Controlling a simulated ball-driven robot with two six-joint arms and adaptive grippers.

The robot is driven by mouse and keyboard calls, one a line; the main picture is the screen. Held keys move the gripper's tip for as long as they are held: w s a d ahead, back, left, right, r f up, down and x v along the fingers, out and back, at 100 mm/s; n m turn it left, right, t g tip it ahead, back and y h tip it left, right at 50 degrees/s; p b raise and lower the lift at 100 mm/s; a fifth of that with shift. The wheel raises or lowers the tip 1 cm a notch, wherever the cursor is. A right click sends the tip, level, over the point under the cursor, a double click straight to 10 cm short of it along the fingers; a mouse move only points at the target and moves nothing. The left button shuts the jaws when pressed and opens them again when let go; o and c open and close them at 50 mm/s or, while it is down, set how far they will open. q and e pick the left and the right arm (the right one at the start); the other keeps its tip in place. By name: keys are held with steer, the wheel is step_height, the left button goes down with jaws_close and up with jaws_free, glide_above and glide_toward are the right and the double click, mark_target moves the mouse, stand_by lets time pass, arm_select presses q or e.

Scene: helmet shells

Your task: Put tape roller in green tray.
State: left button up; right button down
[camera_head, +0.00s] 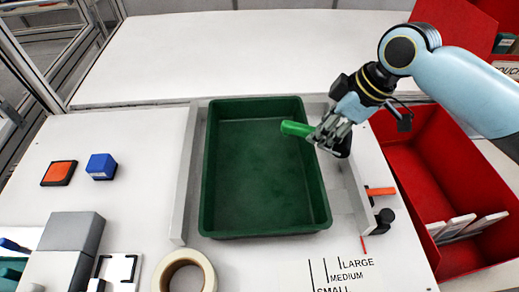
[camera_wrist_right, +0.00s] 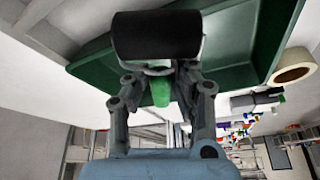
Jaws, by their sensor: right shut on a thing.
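The green tray (camera_head: 258,200) stands in the middle of the table and looks empty inside. My right gripper (camera_head: 325,135) is shut on the tape roller (camera_head: 296,128) over the tray's right side, near its upper right rim. The roller's green handle points left over the tray. In the right wrist view the tape roller (camera_wrist_right: 157,36) shows a wide black roller beyond the fingers and a green handle between them. The tray (camera_wrist_right: 240,45) shows behind it. The exact height above the tray is unclear. My left gripper is not in view.
A red bin (camera_head: 425,165) stands to the right. Grey rails flank the tray. An orange-handled tool (camera_head: 381,191) lies right of it. A tape roll (camera_head: 184,272) is at the front. A blue block (camera_head: 101,166) and an orange pad (camera_head: 59,173) lie left.

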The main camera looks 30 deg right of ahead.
glide_above(259, 168)
steer(key=s+d, duration=0.1)
step_height(259, 168, down, 6)
steer(key=shift+d+f, duration=0.1)
steer(key=shift+f, duration=2.3)
steer(key=c, duration=1.1)
jaws_free()
steer(key=shift+f, duration=0.1)
steer(key=p+v, duration=0.1)
steer(key=v, duration=1.1)
steer(key=shift+s, duration=0.1)
